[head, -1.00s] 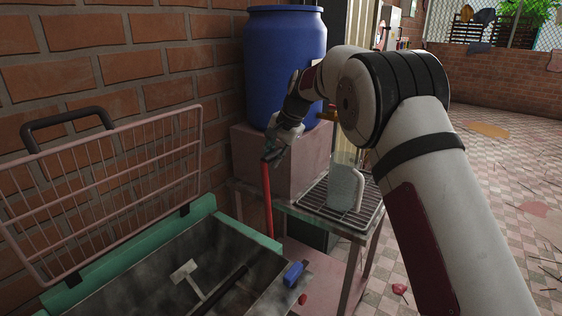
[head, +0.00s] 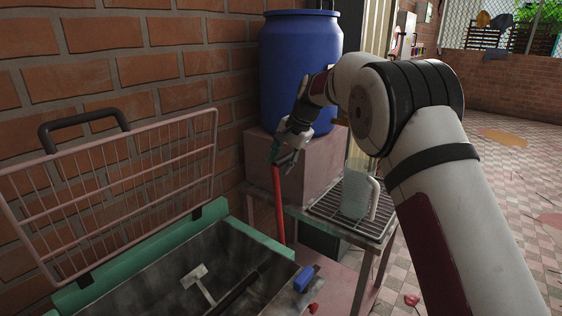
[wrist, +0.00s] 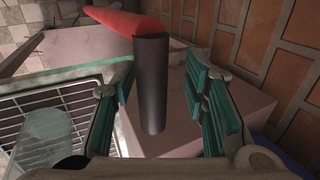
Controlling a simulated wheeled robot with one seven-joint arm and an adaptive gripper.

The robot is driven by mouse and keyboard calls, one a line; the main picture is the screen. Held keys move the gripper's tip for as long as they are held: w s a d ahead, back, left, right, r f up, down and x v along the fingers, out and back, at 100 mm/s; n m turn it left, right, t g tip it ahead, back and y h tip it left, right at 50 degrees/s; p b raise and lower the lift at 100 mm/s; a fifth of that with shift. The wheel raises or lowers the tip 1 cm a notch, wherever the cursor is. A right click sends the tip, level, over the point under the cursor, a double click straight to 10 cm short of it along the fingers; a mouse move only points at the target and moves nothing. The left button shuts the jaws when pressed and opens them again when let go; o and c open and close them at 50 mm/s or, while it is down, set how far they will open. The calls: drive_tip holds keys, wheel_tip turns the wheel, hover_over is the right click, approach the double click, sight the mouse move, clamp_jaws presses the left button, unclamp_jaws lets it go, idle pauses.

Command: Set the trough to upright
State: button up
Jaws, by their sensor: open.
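The trough (head: 262,250) is a dark metal bin with a green rim, in the lower left of the head view. It looks level, with its inside facing up. A red lever (head: 279,205) stands near its right back corner, rising to my gripper (head: 285,160). In the wrist view, the lever's red bar (wrist: 125,20) ends in a dark cylindrical grip (wrist: 151,85). The grip lies between the green-padded fingers of my gripper (wrist: 165,100), with gaps on both sides. My gripper is open. Where the lever joins the trough is unclear.
A pink wire rack (head: 120,190) with a black handle stands behind the trough against the brick wall. A blue barrel (head: 300,60) sits on a pink block (head: 320,165). A clear jug (head: 357,195) stands on a drip grate (head: 345,220) to the right. A blue-handled tool (head: 305,278) lies near the trough's right edge.

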drive_tip(key=v, duration=1.2)
drive_tip(key=s+d+r+n+h+p, duration=0.1)
drive_tip(key=s+d+r, duration=0.25)
drive_tip(key=s, duration=0.35)
drive_tip(key=s+d+r+n+p, duration=0.1)
drive_tip(key=s+d+r, duration=0.25)
drive_tip(key=s, duration=0.45)
drive_tip(key=s+d+r+n+h+p, duration=0.1)
drive_tip(key=s+d+r, duration=0.25)
drive_tip(key=s, duration=0.35)
drive_tip(key=s+d+f+n+h+p, duration=0.1)
drive_tip(key=s+d+f+n, duration=0.1)
drive_tip(key=s, duration=1.2)
drive_tip(key=s+d+f+n+t+h+p, duration=0.1)
drive_tip(key=s+d+f, duration=0.4)
drive_tip(key=s, duration=0.9)
drive_tip(key=shift+s+d+f+n+p, duration=0.15)
drive_tip(key=shift+s+f+n+p, duration=0.15)
drive_tip(key=shift+f+n+p, duration=0.35)
drive_tip(key=shift+r, duration=0.1)
